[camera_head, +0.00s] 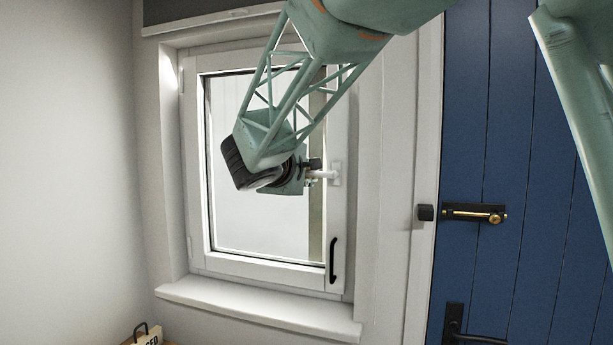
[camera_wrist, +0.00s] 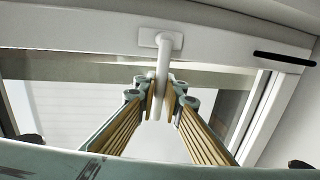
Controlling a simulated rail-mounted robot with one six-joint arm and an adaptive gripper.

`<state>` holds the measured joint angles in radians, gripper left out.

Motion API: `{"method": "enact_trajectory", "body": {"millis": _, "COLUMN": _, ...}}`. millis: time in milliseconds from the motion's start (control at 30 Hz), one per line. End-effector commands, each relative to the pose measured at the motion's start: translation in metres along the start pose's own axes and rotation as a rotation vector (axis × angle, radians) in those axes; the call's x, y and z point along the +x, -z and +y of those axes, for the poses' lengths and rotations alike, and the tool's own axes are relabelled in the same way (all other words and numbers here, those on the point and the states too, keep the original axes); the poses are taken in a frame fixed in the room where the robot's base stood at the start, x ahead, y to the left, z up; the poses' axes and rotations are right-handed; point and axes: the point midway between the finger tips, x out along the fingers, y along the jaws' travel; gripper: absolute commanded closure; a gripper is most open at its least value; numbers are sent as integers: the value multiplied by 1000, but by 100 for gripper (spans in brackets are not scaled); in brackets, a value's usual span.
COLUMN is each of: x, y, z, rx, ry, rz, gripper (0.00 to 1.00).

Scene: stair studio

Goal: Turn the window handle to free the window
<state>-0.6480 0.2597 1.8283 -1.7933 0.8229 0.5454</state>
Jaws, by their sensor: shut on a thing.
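The white window (camera_head: 338,235) is set in the wall, its sash looking flush in the frame. Its white window handle (camera_head: 333,175) is on the right stile, with the lever sticking out to the left in the head view. My gripper (camera_head: 314,172) is at the lever, mostly hidden there behind my wrist. In the wrist view the handle (camera_wrist: 163,62) comes down from its plate between the two fingers of my gripper (camera_wrist: 163,98), which are shut on the lever near its free end.
A black pull bar (camera_head: 334,260) is on the sash below the handle; it also shows in the wrist view (camera_wrist: 284,58). A white sill (camera_head: 255,310) juts out below. A blue door (camera_head: 520,150) with a brass bolt (camera_head: 480,215) stands at the right. A partly seen sign (camera_head: 150,340) is at the lower left.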

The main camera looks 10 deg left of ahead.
Motion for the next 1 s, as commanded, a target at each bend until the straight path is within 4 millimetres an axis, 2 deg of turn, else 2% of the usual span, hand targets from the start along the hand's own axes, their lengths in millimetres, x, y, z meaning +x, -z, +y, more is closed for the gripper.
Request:
{"method": "enact_trajectory", "body": {"millis": 167, "x": 0, "y": 1, "z": 2, "rx": 2, "ry": -2, "rz": 1, "gripper": 100}}
{"method": "enact_trajectory", "body": {"millis": 200, "x": 0, "y": 1, "z": 2, "rx": 2, "ry": -3, "rz": 1, "gripper": 91}}
{"method": "enact_trajectory", "body": {"millis": 367, "x": 0, "y": 1, "z": 2, "rx": 1, "ry": -2, "rz": 1, "gripper": 78}}
{"method": "enact_trajectory", "body": {"millis": 767, "x": -1, "y": 2, "z": 0, "rx": -4, "ry": -1, "rz": 1, "gripper": 78}}
{"method": "enact_trajectory", "body": {"millis": 1000, "x": -7, "y": 13, "z": -4, "rx": -39, "ry": -1, "rz": 9, "gripper": 78}}
